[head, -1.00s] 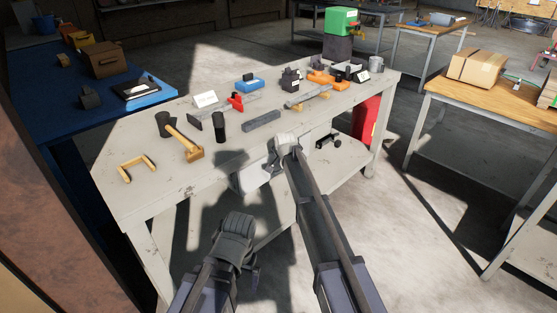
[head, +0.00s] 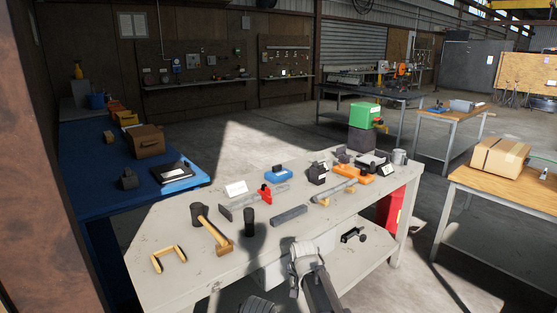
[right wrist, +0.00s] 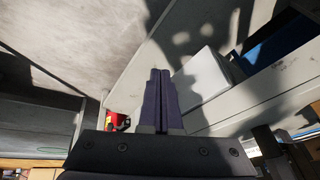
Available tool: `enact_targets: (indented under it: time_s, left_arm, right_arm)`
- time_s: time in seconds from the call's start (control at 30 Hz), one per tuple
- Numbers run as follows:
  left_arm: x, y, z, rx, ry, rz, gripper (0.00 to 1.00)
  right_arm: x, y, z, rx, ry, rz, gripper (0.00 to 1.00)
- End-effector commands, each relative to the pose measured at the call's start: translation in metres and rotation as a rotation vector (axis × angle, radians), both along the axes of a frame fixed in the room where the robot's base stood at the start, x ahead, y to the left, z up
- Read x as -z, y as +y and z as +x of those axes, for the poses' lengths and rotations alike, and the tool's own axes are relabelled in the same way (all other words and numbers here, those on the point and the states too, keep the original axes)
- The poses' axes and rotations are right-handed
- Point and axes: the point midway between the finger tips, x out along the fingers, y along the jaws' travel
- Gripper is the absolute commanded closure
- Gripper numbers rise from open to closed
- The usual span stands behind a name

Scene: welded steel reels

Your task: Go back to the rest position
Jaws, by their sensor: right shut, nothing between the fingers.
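My right gripper (right wrist: 160,73) shows in the right wrist view. Its two dark fingers lie together with nothing between them. They appear clear of the pale steel surfaces behind them. In the head view a grey joint of my right arm (head: 305,258) stands in front of the workbench's near edge; that gripper's fingers cannot be made out there. Only a ribbed grey part of my left arm (head: 258,305) shows at the bottom edge, and its gripper is out of view.
The grey workbench (head: 165,225) holds a hammer (head: 214,232), a yellow handle (head: 168,258), a grey bar (head: 289,215) and several other tools. A blue table (head: 90,165) stands left, a wooden-topped table (head: 510,190) right. A brown pillar (head: 40,210) is close at left. Floor shows between the tables.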

Motion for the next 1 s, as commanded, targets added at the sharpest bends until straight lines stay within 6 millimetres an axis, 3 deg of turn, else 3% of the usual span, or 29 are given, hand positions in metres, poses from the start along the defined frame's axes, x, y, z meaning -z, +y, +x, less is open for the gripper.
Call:
enact_targets:
  time_s: [0.03,0.2,0.3,0.4,0.5,0.6,1.0]
  left_arm:
    - [-0.021,0.0,0.0,0.0,0.0,0.0,0.01]
    - [-0.047,0.0,0.0,0.0,0.0,0.0,0.01]
    - [-0.059,0.0,0.0,0.0,0.0,0.0,0.01]
    - [-0.066,0.0,0.0,-0.001,0.0,0.0,0.01]
    - [-0.07,0.0,0.0,-0.001,0.0,0.0,0.01]
    - [-0.071,0.0,0.0,-0.001,0.0,0.0,0.01]
    - [-0.07,0.0,0.0,-0.001,0.0,0.0,0.01]
  right_arm:
    - [-0.016,0.007,-0.051,-0.087,0.056,-0.039,1.0]
    - [-0.033,0.018,-0.163,-0.368,0.239,-0.149,1.0]
    - [-0.043,0.018,-0.214,-0.504,0.325,-0.19,1.0]
    - [-0.05,0.016,-0.25,-0.604,0.389,-0.217,1.0]
    - [-0.053,0.015,-0.271,-0.666,0.429,-0.23,1.0]
    - [-0.055,0.014,-0.279,-0.695,0.446,-0.237,1.0]
    - [-0.054,0.015,-0.279,-0.699,0.449,-0.238,1.0]
